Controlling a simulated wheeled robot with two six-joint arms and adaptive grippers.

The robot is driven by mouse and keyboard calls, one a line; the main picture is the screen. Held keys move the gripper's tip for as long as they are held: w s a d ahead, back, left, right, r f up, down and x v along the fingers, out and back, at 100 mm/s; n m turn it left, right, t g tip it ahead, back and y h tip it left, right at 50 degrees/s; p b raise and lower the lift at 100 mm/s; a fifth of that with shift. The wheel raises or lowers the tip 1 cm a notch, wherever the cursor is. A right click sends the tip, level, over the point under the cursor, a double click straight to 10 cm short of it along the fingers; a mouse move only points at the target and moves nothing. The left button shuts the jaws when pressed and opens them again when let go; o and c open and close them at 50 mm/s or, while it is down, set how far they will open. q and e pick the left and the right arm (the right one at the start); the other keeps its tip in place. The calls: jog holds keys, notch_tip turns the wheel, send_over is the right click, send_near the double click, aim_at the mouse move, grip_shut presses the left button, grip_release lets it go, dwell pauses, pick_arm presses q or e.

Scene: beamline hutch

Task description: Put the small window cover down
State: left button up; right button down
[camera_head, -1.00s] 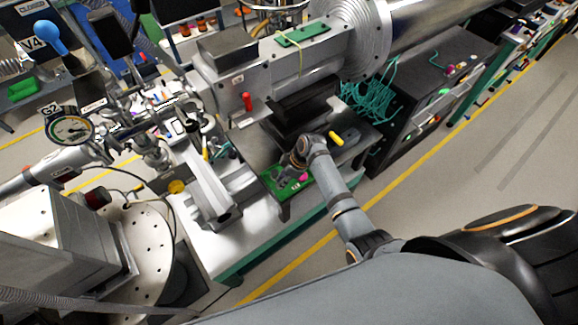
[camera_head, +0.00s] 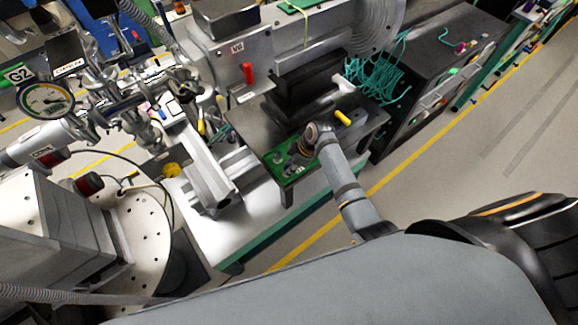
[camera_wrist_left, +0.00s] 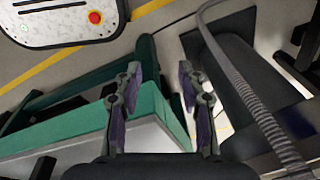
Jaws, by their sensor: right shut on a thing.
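My right gripper (camera_head: 300,152) is low over the green mat (camera_head: 287,177) on the dark bench shelf, seen from behind and small in the head view. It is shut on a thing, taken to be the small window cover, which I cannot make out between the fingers. Whether that thing touches the mat cannot be told. My left gripper (camera_wrist_left: 160,92) shows in the left wrist view, open and empty, with its two fingers apart over the floor beside a green-edged bench.
A yellow cylinder (camera_head: 343,117) lies on the shelf right of the gripper. A black block (camera_head: 308,84) stands behind it. Teal cables (camera_head: 374,82) hang at a dark cabinet (camera_head: 440,52). A pressure gauge (camera_head: 45,100) stands at left. The floor at right is clear.

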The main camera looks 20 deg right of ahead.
jog(key=c, duration=1.1)
grip_release()
jog(key=shift+d, duration=0.1)
jog(key=shift+o, duration=0.3)
jog(key=shift+w, duration=0.1)
jog(key=shift+r, duration=0.45)
pick_arm(q)
jog(key=shift+s+d+f+b, duration=0.1)
jog(key=shift+s+f+b, duration=0.5)
jog(key=shift+s+f, duration=0.35)
pick_arm(e)
jog(key=v, duration=1.1)
pick_arm(q)
jog(key=shift+r, duration=0.15)
pick_arm(e)
jog(key=shift+d, duration=0.15)
